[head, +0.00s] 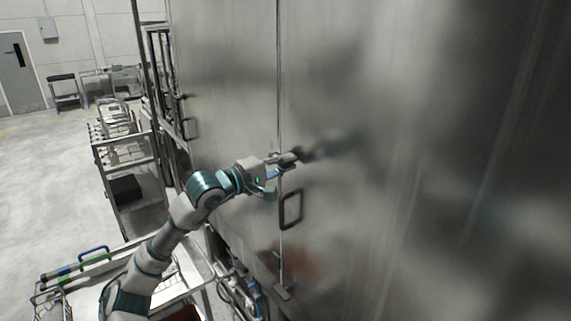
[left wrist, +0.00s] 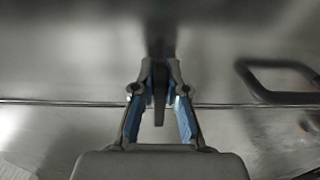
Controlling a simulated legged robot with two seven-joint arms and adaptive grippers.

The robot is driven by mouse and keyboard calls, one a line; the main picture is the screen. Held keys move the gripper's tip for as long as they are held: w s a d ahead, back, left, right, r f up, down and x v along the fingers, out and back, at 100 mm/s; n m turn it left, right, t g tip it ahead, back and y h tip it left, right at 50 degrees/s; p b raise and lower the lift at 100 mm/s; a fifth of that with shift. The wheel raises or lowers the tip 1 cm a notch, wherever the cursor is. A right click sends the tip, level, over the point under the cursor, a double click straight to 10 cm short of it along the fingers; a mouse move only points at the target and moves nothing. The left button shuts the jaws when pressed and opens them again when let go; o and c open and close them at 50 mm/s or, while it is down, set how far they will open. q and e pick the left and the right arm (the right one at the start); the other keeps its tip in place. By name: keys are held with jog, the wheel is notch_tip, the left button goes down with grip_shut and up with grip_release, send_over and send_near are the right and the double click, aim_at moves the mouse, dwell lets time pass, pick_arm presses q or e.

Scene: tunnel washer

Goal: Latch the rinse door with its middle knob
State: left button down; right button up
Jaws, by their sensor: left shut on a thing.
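The rinse door (head: 400,200) is the large, shiny steel panel right of a vertical seam, and it looks flush with the panel on the left. My left gripper (head: 286,160) is at the seam, above the door's dark loop handle (head: 291,208). In the left wrist view, my left gripper (left wrist: 158,92) is shut on a dark, narrow bar, which I take for the middle knob (left wrist: 159,108). The knob lies across the seam line there. In the head view the fingers mostly hide the knob. My right gripper is not in view.
A lower latch (head: 282,293) sits on the same seam near the bottom. The loop handle also shows close beside the gripper in the left wrist view (left wrist: 243,72). A cart (head: 200,272) stands below my left arm. A shelf rack (head: 128,185) stands left, with open floor beyond.

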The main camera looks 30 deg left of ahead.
pick_arm(q)
jog(key=c, duration=1.2)
grip_release()
jog(key=shift+w+f, duration=0.15)
jog(key=shift+f, duration=0.2)
jog(key=shift+w+a, duration=0.15)
jog(key=shift+a, duration=0.15)
jog(key=v, duration=1.2)
jog(key=shift+w, duration=0.1)
